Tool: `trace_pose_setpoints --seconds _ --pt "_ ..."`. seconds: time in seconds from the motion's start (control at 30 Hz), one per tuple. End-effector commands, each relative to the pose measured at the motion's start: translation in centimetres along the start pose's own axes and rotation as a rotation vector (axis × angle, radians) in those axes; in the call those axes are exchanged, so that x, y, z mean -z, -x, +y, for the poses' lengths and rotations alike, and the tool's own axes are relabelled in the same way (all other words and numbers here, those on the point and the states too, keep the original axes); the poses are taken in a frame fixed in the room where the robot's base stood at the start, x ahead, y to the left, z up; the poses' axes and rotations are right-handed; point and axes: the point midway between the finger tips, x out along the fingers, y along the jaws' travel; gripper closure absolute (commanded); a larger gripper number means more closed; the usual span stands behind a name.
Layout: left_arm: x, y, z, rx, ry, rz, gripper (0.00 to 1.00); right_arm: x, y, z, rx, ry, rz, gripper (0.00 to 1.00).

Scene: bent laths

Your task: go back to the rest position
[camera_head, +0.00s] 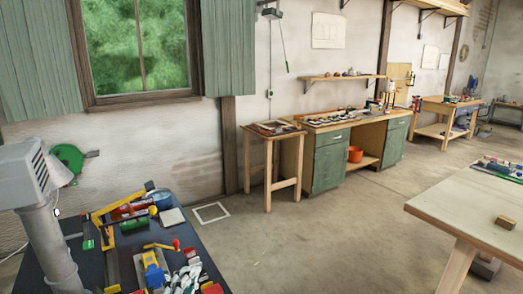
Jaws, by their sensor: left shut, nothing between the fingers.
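My right gripper is not in view.
A dark bench (86,268) with several tools and coloured parts stands at the lower left. A pale wooden table (455,210) bearing a small brown block (506,222) is at right. Green cabinets (328,160) line the back wall. The concrete floor between is clear.

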Motion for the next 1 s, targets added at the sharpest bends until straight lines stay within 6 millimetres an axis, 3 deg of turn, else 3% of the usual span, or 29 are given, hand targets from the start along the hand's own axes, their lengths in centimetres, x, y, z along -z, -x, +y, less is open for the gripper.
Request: trace_pose_setpoints --seconds 0.1,0.23,0.4,0.6,0.77,1.0 --pt "-5.5 4.7 3.8 -0.142 0.307 -0.336 1.0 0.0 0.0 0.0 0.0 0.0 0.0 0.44" --pt "-8.7 11.6 8.8 -0.324 0.577 -0.663 1.0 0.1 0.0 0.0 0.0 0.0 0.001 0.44" --pt "-8.9 19.2 13.0 -0.514 0.781 -0.937 1.0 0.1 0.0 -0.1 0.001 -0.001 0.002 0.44" --pt "-7.2 26.1 15.4 -0.693 0.921 -1.149 1.0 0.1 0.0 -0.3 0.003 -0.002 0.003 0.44" --pt "-5.3 30.8 16.3 -0.823 1.0 -1.285 1.0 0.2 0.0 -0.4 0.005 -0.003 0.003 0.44" --pt "-7.6 30.8 22.6 -0.849 0.991 -1.31 1.0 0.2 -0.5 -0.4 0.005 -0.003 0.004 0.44"
